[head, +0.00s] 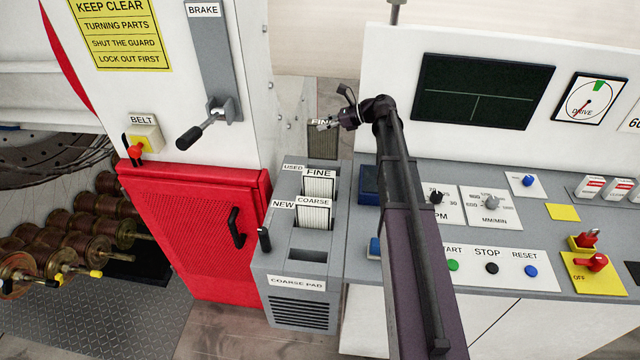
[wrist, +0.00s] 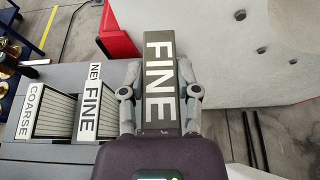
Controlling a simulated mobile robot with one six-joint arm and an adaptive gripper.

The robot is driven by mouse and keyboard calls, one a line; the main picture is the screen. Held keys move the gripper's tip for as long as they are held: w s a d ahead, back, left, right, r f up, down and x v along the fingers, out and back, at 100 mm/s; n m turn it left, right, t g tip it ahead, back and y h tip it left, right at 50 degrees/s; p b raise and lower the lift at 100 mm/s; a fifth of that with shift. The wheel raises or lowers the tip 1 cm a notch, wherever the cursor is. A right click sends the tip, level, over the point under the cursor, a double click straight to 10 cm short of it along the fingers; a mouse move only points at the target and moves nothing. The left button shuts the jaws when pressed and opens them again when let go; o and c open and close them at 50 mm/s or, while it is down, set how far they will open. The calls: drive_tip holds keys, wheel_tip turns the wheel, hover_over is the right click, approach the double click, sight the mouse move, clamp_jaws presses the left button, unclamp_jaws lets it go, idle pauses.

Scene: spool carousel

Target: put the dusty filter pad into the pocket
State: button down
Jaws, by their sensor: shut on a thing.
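My gripper (head: 328,124) is shut on a dark grey-brown filter pad (head: 322,146) with a FINE label, held upright above and behind the grey filter cabinet (head: 262,285). In the wrist view the pad (wrist: 158,45) stands between the two fingers, its FINE label facing the camera. The cabinet's top holds a clean white FINE pad (head: 318,184) and a white COARSE pad (head: 314,213). A USED label (head: 292,167) and a NEW label (head: 283,204) sit beside them. An empty rectangular opening (head: 314,255) is at the front. Any pocket behind the FINE pad is hard to make out.
A red guard door (head: 190,230) with a black handle stands left of the cabinet. A control desk (head: 520,205) with knobs and buttons is on the right, under my arm. A brake lever (head: 205,125) juts out at upper left. Copper spools (head: 60,240) lie at far left.

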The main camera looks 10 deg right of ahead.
sight(324, 149)
idle(0.3)
wheel_tip(324, 149, down, 6)
drive_tip(key=b, duration=0.6)
drive_tip(key=shift+f, duration=0.1)
idle(0.4)
drive_tip(key=shift+f+b, duration=1.9)
drive_tip(key=shift+b, duration=0.1)
drive_tip(key=shift+f, duration=0.15)
drive_tip(key=shift+c, duration=1.7)
unclamp_jaws()
